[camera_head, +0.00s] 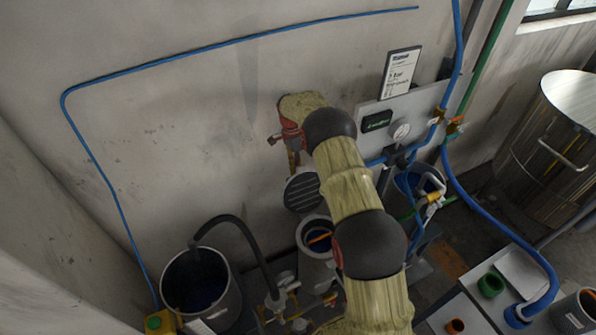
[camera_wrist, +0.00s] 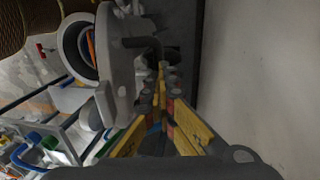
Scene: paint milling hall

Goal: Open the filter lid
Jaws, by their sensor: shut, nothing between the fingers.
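The filter lid (camera_head: 303,190) is a grey round disc with dark bands across its face. It stands raised on the wall side of the filter housing (camera_head: 302,238), whose round mouth is uncovered and shows something orange and blue inside. In the wrist view the lid (camera_wrist: 121,70) stands on edge beside the housing's open mouth (camera_wrist: 70,50). My gripper (camera_head: 293,168) is above the lid, partly hidden by my arm in the head view. In the wrist view my gripper (camera_wrist: 163,80) is shut and empty, close beside the lid's dark bracket side; whether it touches is unclear.
A bucket (camera_head: 200,285) with a black hose stands left of the housing. Valves and small pipes (camera_head: 285,300) are in front. A gauge panel (camera_head: 400,128) and blue hoses are at right, with a large metal drum (camera_head: 555,130) beyond. The wall is close behind my gripper.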

